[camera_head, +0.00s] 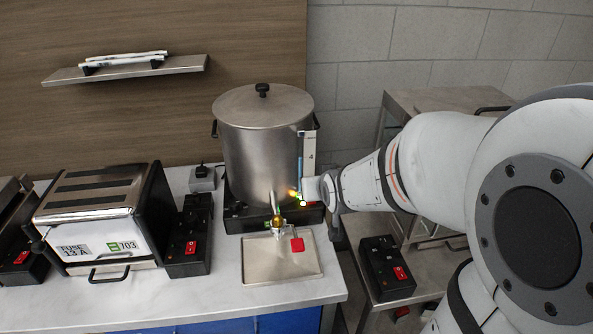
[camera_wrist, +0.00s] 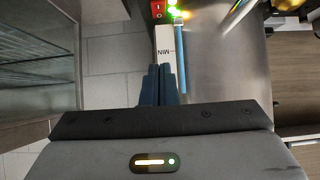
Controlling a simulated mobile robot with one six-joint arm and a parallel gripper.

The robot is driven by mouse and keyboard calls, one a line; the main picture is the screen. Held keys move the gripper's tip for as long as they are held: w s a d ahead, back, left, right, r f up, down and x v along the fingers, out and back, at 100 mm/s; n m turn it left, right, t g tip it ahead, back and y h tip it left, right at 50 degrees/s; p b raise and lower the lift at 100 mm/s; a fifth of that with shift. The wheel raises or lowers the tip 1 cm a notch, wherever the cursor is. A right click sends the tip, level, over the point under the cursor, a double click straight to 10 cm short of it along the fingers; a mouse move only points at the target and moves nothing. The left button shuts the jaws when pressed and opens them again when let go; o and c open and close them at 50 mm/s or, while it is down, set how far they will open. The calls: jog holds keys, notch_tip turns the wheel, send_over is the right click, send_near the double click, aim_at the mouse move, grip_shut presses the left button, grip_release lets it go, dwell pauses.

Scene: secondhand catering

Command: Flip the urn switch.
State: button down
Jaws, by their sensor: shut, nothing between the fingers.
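The steel urn (camera_head: 250,150) stands on a black base at the middle of the counter, with a lid and a brass tap. It also shows in the wrist view (camera_wrist: 225,60). A red switch (camera_wrist: 157,10) shows at the top edge of the wrist view, beside glowing green and yellow lights. The white gauge strip marked MIN (camera_wrist: 164,45) lies beside a blue tube (camera_wrist: 180,50). My gripper (camera_wrist: 161,68) is shut and empty, its tips over the strip's end in the picture and apart from the switch. In the head view its fingers are hard to make out near the urn's lower right.
A toaster (camera_head: 95,220) and a black box with a red switch (camera_head: 187,245) stand left. Another switch box (camera_head: 385,270) sits on the lower steel table at right. A shelf (camera_head: 125,70) hangs on the wall.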

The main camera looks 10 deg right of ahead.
jog(key=p+x, duration=0.1)
jog(key=x, duration=0.8)
jog(key=shift+w+f, duration=0.25)
jog(key=f, duration=0.2)
jog(key=f+p, duration=0.1)
jog(key=shift+w, duration=0.25)
jog(key=shift+f, duration=0.55)
jog(key=shift+w+d, duration=0.15)
jog(key=shift+d, duration=0.25)
jog(key=shift+a+f, duration=0.15)
jog(key=shift+a, duration=0.4)
jog(key=shift+w, duration=0.55)
jog(key=shift+w+d+r, duration=0.1)
jog(key=shift+w+r, duration=0.1)
jog(key=shift+r, duration=0.15)
